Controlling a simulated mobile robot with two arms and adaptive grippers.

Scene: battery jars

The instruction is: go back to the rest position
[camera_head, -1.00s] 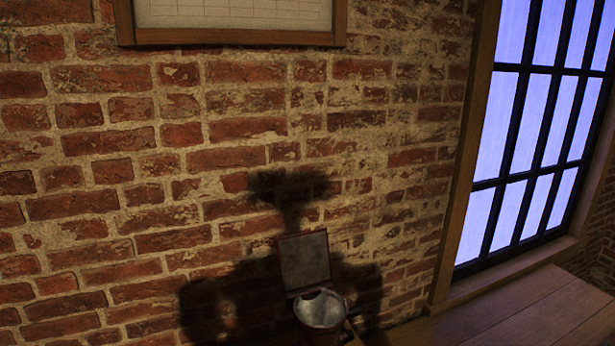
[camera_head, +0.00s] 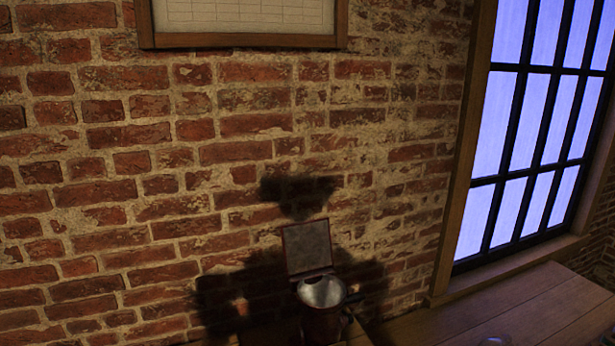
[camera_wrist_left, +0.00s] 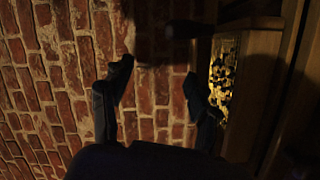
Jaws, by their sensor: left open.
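My left gripper (camera_wrist_left: 160,90) shows in the left wrist view with its two dark fingers spread apart. Nothing is between them, only the brick wall behind. Neither gripper is in the head view, and my right gripper is in no view. A dark shadow lies on the brick wall (camera_head: 150,220) in the head view.
A dark red container with a pale metallic top (camera_head: 322,292) stands low against the wall, a framed square panel (camera_head: 307,248) behind it. A wooden surface (camera_head: 520,310) runs below the barred window (camera_head: 530,130). A framed chart (camera_head: 245,18) hangs above.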

